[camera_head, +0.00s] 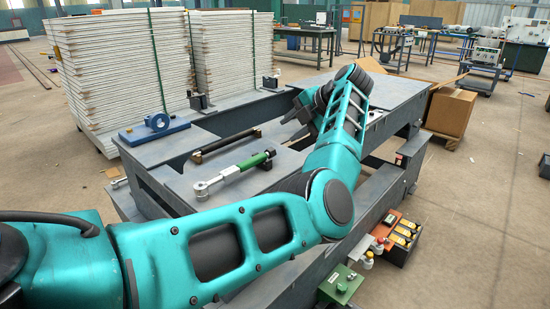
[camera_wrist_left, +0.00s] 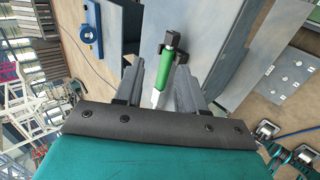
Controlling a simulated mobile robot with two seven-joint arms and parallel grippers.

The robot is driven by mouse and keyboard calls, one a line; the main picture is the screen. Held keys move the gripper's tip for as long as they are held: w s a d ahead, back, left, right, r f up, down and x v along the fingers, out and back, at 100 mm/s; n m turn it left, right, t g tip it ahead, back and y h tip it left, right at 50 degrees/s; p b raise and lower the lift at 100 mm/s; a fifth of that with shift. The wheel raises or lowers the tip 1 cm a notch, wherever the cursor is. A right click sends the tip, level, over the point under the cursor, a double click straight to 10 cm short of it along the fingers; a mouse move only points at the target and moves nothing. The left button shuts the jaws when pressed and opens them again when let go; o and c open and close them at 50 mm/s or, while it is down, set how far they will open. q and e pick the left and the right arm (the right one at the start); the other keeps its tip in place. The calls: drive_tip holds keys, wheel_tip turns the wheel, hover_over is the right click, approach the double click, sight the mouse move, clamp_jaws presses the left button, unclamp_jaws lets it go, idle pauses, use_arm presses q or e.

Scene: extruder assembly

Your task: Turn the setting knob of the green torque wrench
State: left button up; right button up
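The green torque wrench (camera_head: 252,160) lies on the dark grey table (camera_head: 330,122), its silver ratchet head toward the left front. Its green handle also shows in the left wrist view (camera_wrist_left: 165,68). A black support (camera_head: 268,163) stands at the handle's far end. My left gripper (camera_head: 298,110) is above the table, to the right of and beyond the handle in the head view. In the left wrist view its two fingers (camera_wrist_left: 159,78) are spread, with the handle seen in the gap between them, apparently farther off. My right gripper is not in view.
A dark bar (camera_head: 228,145) lies behind the wrench. A blue fixture (camera_head: 156,124) stands at the table's left end. Stacks of white panels (camera_head: 112,75) rise behind.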

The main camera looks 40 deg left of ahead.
sight(273, 150)
use_arm(q)
drive_tip(key=shift+h, duration=0.5)
drive_tip(key=b+x, duration=0.1)
drive_tip(key=x, duration=0.2)
drive_tip(key=b+x, duration=0.1)
drive_tip(key=x, duration=0.3)
drive_tip(key=b+x, duration=0.1)
drive_tip(key=x, duration=0.2)
drive_tip(key=shift+w+d+f, duration=0.2)
drive_tip(key=shift+w+f, duration=0.1)
drive_tip(key=shift+f, duration=0.25)
drive_tip(key=shift+a+f, duration=0.3)
drive_tip(key=shift+a, duration=0.05)
drive_tip(key=shift+c, duration=0.4)
